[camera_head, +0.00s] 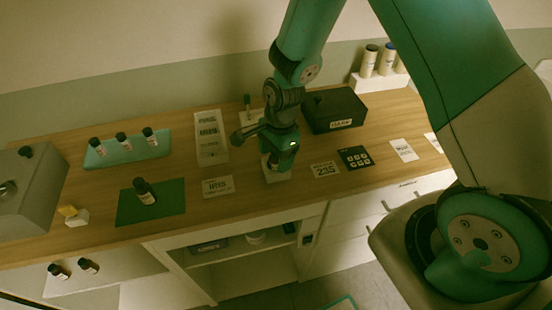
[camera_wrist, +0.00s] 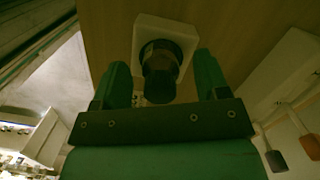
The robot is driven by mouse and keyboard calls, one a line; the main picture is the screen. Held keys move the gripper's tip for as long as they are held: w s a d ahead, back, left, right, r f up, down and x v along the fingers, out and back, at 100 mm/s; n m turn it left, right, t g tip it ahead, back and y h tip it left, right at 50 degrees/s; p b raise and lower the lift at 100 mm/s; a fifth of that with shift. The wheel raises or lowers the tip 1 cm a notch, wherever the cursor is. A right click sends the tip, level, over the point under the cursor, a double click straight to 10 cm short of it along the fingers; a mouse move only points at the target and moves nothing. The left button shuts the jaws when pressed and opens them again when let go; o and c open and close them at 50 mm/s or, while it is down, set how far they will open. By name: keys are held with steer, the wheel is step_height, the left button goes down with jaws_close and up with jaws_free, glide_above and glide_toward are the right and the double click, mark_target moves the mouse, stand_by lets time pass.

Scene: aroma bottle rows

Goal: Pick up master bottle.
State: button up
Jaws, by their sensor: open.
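A dark-capped bottle (camera_wrist: 160,62) stands on a small white block (camera_wrist: 188,30) in the wrist view; which bottle is the master bottle cannot be read from a label. My gripper (camera_wrist: 162,78) is open, with one finger on each side of this bottle. I cannot tell whether the fingers touch it. In the head view my gripper (camera_head: 278,163) points down over the white block (camera_head: 277,178) near the counter's front edge, and it mostly hides the bottle.
A pale green tray (camera_head: 105,160) with three small bottles is at the back left. A white label board (camera_head: 210,150) stands left of my gripper. A black box (camera_head: 333,110) is close behind right. Cards and a black panel (camera_head: 355,157) lie to the right.

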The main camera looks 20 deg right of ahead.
steer(key=shift+f, duration=0.3)
steer(key=c, duration=1)
step_height(320, 180, up, 20)
steer(key=b, duration=0.3)
steer(key=shift+b, duration=0.35)
steer(key=shift+s+a, duration=0.1)
